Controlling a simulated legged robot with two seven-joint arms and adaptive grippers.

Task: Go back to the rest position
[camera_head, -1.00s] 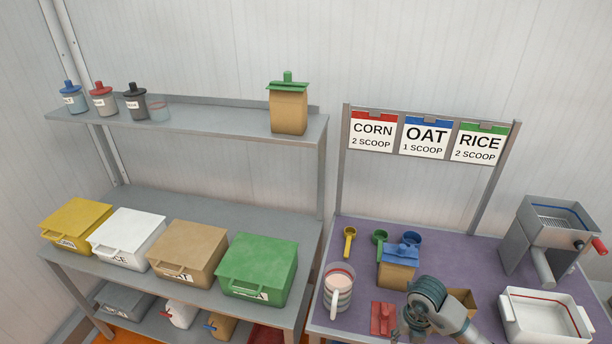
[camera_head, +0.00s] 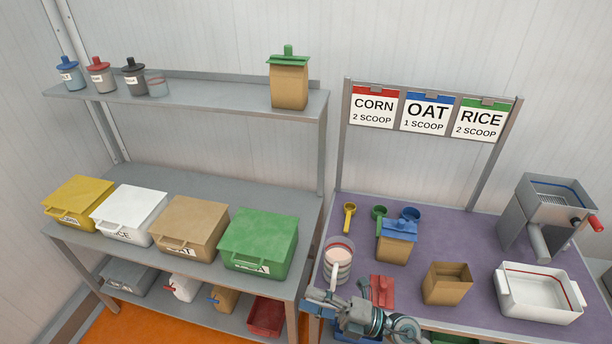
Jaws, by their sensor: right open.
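My right gripper (camera_head: 322,299) is open and looks empty at the front edge of the purple table (camera_head: 474,256), low in the head view. Its fingers point left, and my wrist stretches off to the right. The fingers are small and partly overlap one another in the picture. The white-handled cup (camera_head: 338,266) stands just behind it, and a red clip-like piece (camera_head: 382,290) lies close by to its right. My left gripper is out of view.
An open brown box (camera_head: 447,284), a blue-topped bag (camera_head: 396,243), a white tray (camera_head: 539,294) and a grey mill (camera_head: 545,220) stand on the table. Coloured scoops lie behind. A shelf (camera_head: 190,112) and lidded bins stand to the left.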

